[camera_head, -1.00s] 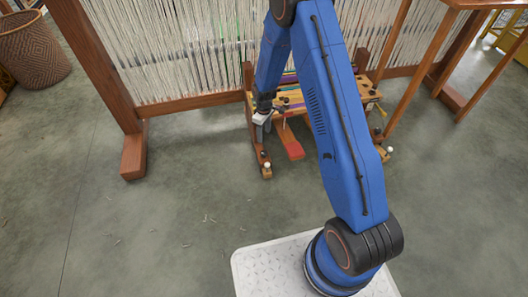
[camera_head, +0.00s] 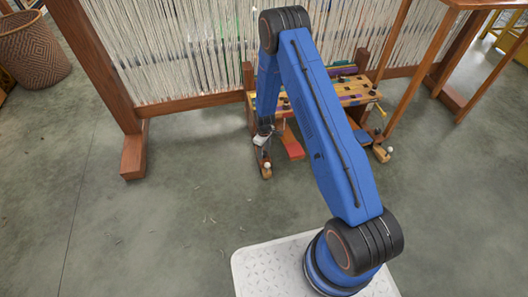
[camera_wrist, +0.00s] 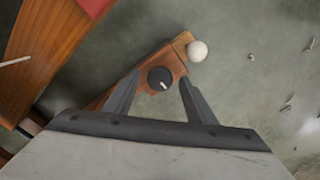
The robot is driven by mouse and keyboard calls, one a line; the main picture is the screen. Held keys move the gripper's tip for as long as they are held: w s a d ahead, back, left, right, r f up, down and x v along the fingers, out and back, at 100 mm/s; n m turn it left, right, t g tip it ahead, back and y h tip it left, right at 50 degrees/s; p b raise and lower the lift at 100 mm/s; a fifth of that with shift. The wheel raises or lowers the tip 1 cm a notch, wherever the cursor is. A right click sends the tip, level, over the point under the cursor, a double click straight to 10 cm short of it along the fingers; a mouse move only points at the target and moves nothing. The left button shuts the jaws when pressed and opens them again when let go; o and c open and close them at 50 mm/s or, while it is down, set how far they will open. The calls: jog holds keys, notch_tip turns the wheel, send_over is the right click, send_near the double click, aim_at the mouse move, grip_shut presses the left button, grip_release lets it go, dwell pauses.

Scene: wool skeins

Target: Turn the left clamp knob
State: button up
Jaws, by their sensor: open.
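In the wrist view a dark round clamp knob (camera_wrist: 160,78) with a pale pointer mark sits on a wooden foot bar (camera_wrist: 125,88). My gripper (camera_wrist: 158,88) is open, with one finger to each side of the knob in this view. I cannot tell whether the fingers touch it or how far above it they are. In the head view my gripper (camera_head: 262,142) is low at the left foot of the small wooden loom bench (camera_head: 345,97); the knob is not clear there. A white ball (camera_wrist: 197,51) is at the bar's end.
A red pedal (camera_head: 292,147) and a blue pedal (camera_head: 364,138) hang under the bench. The right foot carries another white ball (camera_head: 390,149). A large wooden frame (camera_head: 100,70) with pale threads stands behind. The grey floor in front is mostly clear.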

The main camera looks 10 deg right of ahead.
jog(key=shift+f, duration=0.15)
jog(key=c, duration=1)
jog(key=shift+c, duration=0.2)
